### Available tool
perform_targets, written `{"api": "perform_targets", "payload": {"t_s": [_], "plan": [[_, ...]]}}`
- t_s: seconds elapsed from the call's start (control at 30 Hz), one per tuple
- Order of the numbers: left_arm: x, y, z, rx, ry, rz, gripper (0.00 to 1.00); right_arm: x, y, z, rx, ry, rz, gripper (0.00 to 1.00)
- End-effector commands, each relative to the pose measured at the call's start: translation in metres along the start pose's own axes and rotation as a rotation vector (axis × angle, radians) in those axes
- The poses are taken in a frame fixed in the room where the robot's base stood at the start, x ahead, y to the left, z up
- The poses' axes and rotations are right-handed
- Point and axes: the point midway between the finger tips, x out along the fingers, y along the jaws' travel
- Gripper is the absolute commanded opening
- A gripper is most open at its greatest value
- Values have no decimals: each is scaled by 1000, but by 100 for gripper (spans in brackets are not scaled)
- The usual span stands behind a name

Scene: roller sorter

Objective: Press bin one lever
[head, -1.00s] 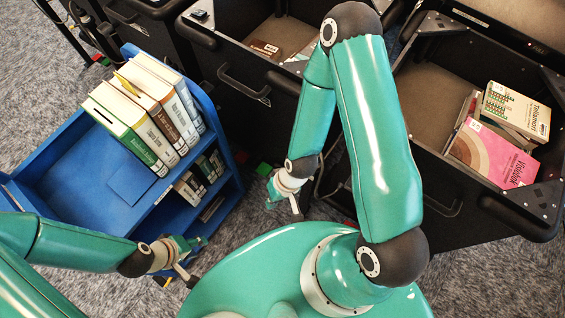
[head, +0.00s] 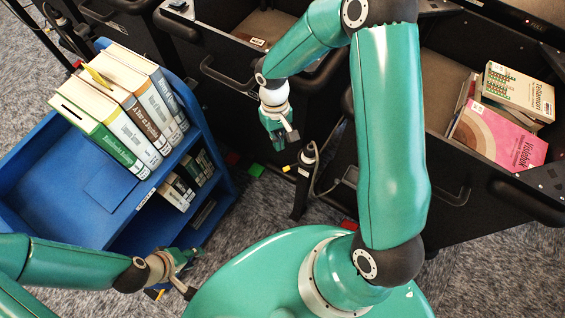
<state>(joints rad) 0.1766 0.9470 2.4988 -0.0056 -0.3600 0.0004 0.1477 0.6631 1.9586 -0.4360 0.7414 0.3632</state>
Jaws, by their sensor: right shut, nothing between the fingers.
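My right gripper (head: 284,140) hangs shut and empty in front of the middle black bin (head: 262,118). A black upright post (head: 303,178) with a cable and a small yellow tip stands just to the right of and below it, apart from it. No bin label can be read, so I cannot tell which lever belongs to bin one or whether this post is it. My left gripper (head: 181,276) is low by the lower right corner of the blue cart; its finger opening is unclear.
A blue cart (head: 60,170) with several books (head: 128,105) stands at left. A right-hand black bin (head: 440,150) holds a pink book (head: 492,135) and others.

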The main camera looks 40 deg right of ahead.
Motion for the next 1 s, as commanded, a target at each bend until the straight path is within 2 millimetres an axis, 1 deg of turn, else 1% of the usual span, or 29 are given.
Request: {"api": "perform_targets", "payload": {"t_s": [0.03,0.1,0.2,0.47,0.57,0.67,0.77,1.0], "plan": [[5,-2,0,0,0,0,40,-4,7,-4,8,-2,24,0],[5,-2,0,0,0,0,40,-10,13,-5,18,-7,46,0],[5,-2,0,0,0,0,40,-14,16,-5,22,-12,57,0],[4,-2,0,0,1,0,40,-12,15,-4,21,-14,55,0],[4,-1,0,0,0,0,40,-8,15,-4,21,-16,55,0],[3,-1,0,0,0,0,40,2,16,-3,22,-18,55,0],[2,-1,0,0,0,0,40,16,16,-2,20,-21,54,0],[0,0,0,0,0,0,40,58,18,-2,19,-19,54,0]]}}
